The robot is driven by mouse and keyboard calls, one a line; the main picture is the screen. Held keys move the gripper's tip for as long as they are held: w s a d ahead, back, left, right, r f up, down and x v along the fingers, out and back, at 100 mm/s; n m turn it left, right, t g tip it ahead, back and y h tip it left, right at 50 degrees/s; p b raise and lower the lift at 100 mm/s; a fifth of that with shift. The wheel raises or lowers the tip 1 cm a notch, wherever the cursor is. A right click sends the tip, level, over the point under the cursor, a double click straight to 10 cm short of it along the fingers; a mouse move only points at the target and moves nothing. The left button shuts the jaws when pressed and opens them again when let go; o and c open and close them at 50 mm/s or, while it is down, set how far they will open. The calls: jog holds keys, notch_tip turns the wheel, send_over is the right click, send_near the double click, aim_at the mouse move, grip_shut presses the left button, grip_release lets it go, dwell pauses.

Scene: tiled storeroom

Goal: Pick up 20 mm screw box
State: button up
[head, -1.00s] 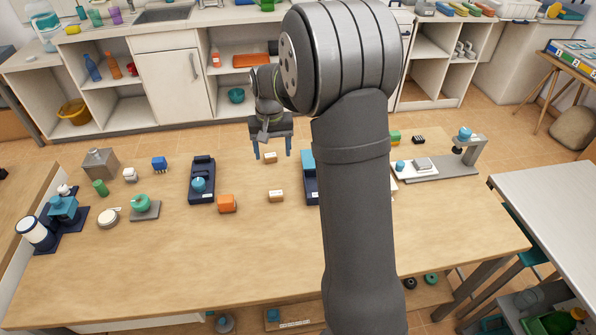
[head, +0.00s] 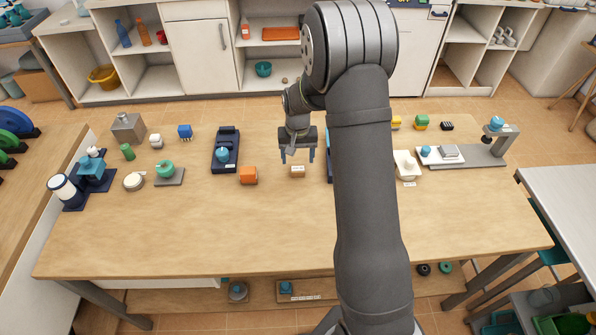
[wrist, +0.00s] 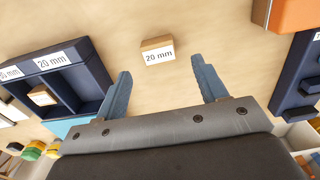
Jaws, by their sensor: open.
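The 20 mm screw box (head: 298,171) is a small tan carton lying on the wooden bench, just in front of my gripper (head: 297,157) in the head view. In the wrist view the box (wrist: 157,50) shows its white "20 mm" label facing me, and it lies apart from the fingers, just beyond and between the two tips (wrist: 161,68). My gripper is open and empty, with its fingers pointing down. Nothing hides the box.
An orange block (head: 248,175) stands left of the box. A dark blue tray (wrist: 88,75), labelled "20 mm" and holding a small carton (wrist: 42,95), lies on the other side. A dark blue stand (head: 226,150) is farther left. Bare bench surrounds the box.

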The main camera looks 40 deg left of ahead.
aim_at(298, 168)
notch_tip(298, 168, down, 5)
jog(key=shift+s+d+r, duration=0.1)
jog(key=shift+d, duration=0.05)
jog(key=shift+c, duration=0.3)
jog(key=c, duration=1)
jog(key=shift+r, duration=0.15)
